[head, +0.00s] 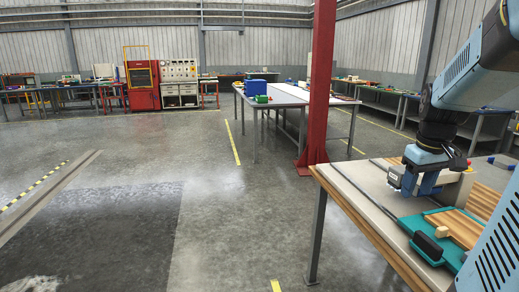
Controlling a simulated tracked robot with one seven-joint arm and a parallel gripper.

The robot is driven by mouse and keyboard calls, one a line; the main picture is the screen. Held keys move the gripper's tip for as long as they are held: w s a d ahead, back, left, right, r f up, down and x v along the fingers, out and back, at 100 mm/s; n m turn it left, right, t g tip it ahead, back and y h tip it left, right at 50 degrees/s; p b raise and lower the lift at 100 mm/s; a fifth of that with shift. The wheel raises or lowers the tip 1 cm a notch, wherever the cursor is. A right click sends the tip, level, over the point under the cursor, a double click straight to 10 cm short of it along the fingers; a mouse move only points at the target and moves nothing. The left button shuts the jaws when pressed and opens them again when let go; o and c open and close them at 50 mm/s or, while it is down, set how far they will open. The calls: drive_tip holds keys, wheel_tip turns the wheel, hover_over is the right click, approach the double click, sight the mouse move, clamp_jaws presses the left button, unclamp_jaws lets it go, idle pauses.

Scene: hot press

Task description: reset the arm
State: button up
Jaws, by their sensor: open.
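My gripper (414,187) shows at the right of the head view, at the end of my blue arm. It hangs pointing down over the near workbench (345,185), above and behind a teal tray (412,222). The jaws are open, and I see nothing held between them. The fingertips are small in this view, and their exact height above the bench cannot be told.
Wooden blocks (455,224) lie on the teal tray. A red column (319,90) stands behind the bench. A long table (290,97) with a blue box (255,87) is farther back. A red press (142,86) stands at the far wall. The floor at left is clear.

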drive_tip(key=s+a+r+t, duration=0.2)
drive_tip(key=s+a, duration=0.3)
drive_tip(key=a, duration=0.4)
drive_tip(key=s+a+r+m+t, duration=0.1)
drive_tip(key=s+a+r+t, duration=0.1)
drive_tip(key=s+a, duration=0.3)
drive_tip(key=a, duration=0.3)
drive_tip(key=shift+s+a, duration=0.3)
drive_tip(key=shift+a, duration=0.05)
idle(0.5)
drive_tip(key=shift+c, duration=0.6)
drive_tip(key=shift+d, duration=0.15)
